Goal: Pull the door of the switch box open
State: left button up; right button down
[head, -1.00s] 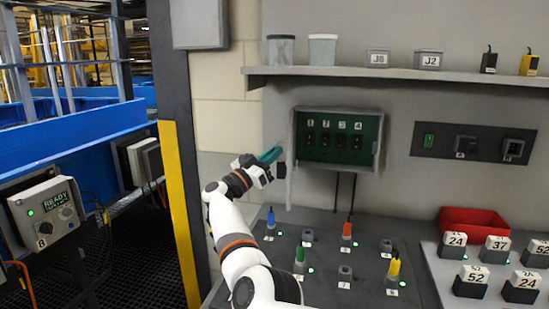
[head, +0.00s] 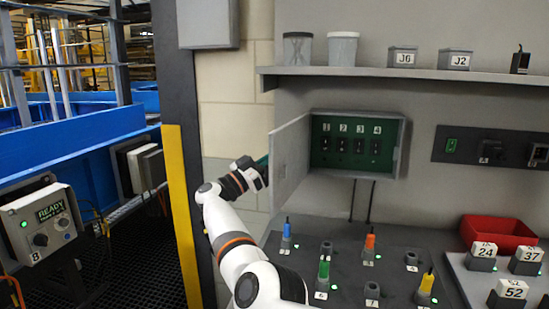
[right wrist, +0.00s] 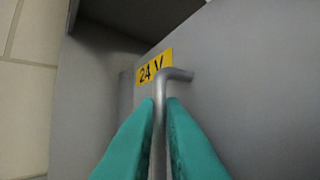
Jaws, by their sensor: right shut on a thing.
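The switch box (head: 398,150) hangs on the grey wall in the head view, with several numbered switches on its green panel (head: 328,153). Its grey door (head: 291,160) stands open, swung out to the left, with its inner face showing. My right gripper (head: 264,161) is at the door's outer side, its fingertips partly hidden behind the door edge. In the right wrist view its teal fingers (right wrist: 160,108) are shut on the metal bar handle (right wrist: 178,74), beside a yellow "24 V" label (right wrist: 154,66) on the door. My left gripper is not in view.
A shelf (head: 400,73) with jars and small boxes runs above the box. Below is a bench panel (head: 345,255) with coloured plugs and sockets. A red bin (head: 497,232) stands at right. A dark post with a yellow guard (head: 182,215) stands left of my arm.

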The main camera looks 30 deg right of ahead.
jog(key=shift+w+d+r, duration=0.15)
jog(key=shift+r, duration=0.35)
jog(key=c, duration=1.9)
grip_release()
jog(key=o, duration=0.3)
jog(key=shift+w+d+f, duration=0.15)
jog(key=shift+w+f, duration=0.05)
jog(key=shift+o, duration=0.4)
jog(key=shift+w+d+f, duration=0.25)
jog(key=shift+f, duration=0.15)
jog(key=b+v, duration=0.5)
jog(key=v, duration=0.7)
jog(key=shift+s+a, duration=0.1)
